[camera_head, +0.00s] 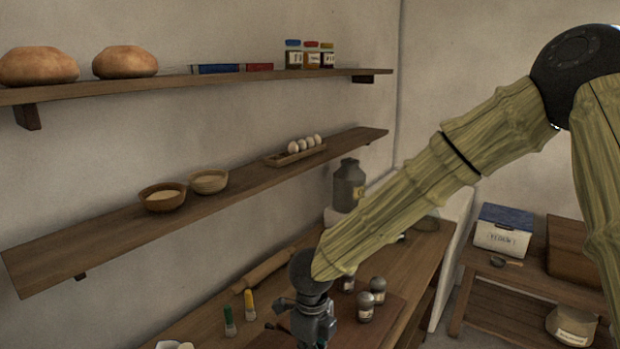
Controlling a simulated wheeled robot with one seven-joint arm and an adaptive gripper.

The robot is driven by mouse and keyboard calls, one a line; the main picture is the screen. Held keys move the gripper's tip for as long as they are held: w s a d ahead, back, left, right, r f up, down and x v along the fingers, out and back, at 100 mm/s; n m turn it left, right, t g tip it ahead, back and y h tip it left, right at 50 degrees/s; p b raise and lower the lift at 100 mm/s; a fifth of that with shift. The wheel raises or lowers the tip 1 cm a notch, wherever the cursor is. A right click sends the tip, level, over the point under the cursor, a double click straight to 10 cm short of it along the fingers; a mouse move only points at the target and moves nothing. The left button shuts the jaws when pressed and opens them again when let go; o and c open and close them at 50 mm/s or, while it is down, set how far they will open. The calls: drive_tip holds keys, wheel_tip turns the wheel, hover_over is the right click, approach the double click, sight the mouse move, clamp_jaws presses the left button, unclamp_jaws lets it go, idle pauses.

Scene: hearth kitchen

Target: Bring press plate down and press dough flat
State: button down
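My gripper (312,322) points down over the wooden counter (418,262) at the bottom of the head view. Its fingertips are cut off by the lower edge, so I cannot tell if it is open, shut or holding something. I cannot make out a press plate or any dough. A flat reddish-brown board (392,318) lies on the counter around and behind my gripper; whether it belongs to a press is unclear. The area under my gripper is out of frame.
Small grey-topped shakers (366,307) stand right of my gripper. Left are a green bottle (230,322), a yellow-capped bottle (249,305) and a rolling pin (265,270). A grey jar (348,186) stands behind. Wall shelves (100,232) hold bowls, eggs and bread.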

drive_tip(key=shift+s+d+f, duration=0.15)
drive_tip(key=shift+d+f, duration=0.05)
drive_tip(key=shift+f, duration=0.3)
drive_tip(key=shift+s+d+f, duration=0.2)
drive_tip(key=shift+d+f, duration=0.05)
drive_tip(key=shift+f, duration=0.25)
drive_tip(key=shift+s+d+f, duration=0.15)
drive_tip(key=shift+d+f, duration=0.05)
drive_tip(key=shift+f, duration=0.3)
idle(2.2)
drive_tip(key=shift+s+d+f, duration=0.15)
drive_tip(key=shift+d+f, duration=0.05)
drive_tip(key=shift+f, duration=0.5)
drive_tip(key=shift+s+d+f, duration=0.1)
drive_tip(key=shift+d+f, duration=0.1)
drive_tip(key=shift+f, duration=0.5)
drive_tip(key=shift+s+d+f, duration=0.15)
drive_tip(key=shift+d+f, duration=0.05)
drive_tip(key=shift+f, duration=0.5)
idle(2.2)
